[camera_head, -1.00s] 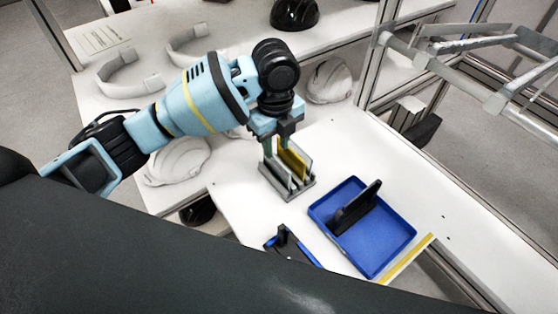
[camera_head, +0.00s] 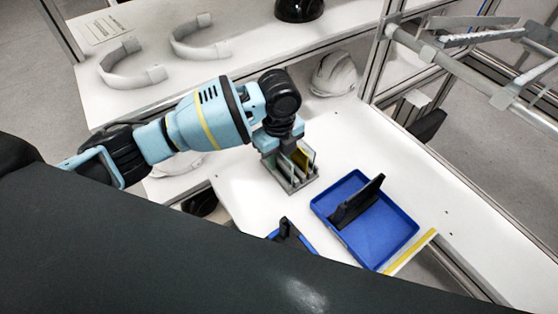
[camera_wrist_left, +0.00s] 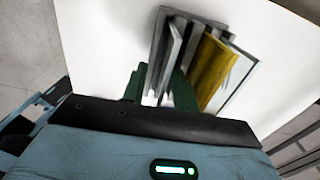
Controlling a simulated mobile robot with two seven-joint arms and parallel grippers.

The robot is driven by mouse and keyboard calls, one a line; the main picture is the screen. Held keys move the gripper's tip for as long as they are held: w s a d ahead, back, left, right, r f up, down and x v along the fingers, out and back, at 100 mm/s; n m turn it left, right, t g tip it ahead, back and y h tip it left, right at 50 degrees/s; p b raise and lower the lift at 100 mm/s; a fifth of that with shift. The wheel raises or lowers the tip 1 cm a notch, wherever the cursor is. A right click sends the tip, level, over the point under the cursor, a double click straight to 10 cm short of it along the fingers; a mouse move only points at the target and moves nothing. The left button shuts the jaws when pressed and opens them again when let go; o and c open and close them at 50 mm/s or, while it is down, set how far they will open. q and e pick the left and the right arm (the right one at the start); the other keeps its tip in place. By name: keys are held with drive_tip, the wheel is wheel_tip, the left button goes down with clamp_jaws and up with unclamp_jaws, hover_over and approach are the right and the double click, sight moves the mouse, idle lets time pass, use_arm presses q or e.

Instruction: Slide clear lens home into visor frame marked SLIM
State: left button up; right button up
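A small grey rack (camera_head: 292,186) stands on the white table and holds upright panes. A yellow pane (camera_head: 302,157) is among them, and clear or grey panes stand beside it. My left gripper (camera_head: 279,158) points down into the rack. In the left wrist view its green fingers (camera_wrist_left: 160,88) stand apart on either side of a grey-edged pane (camera_wrist_left: 168,50), with the yellow pane (camera_wrist_left: 212,66) to their right. Contact with the pane cannot be made out. A black upright frame (camera_head: 357,205) stands in a blue tray (camera_head: 401,246). No SLIM marking is legible. My right gripper is not seen.
A black and blue item (camera_head: 287,232) is partly hidden by my dark body at the front. A white helmet shell (camera_head: 333,74) sits behind the rack. Grey curved bands (camera_head: 132,68) lie on the back table. A metal frame rises at right.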

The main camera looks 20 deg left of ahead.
use_arm(q)
clamp_jaws()
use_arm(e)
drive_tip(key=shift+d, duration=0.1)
use_arm(q)
drive_tip(key=shift+r, duration=0.1)
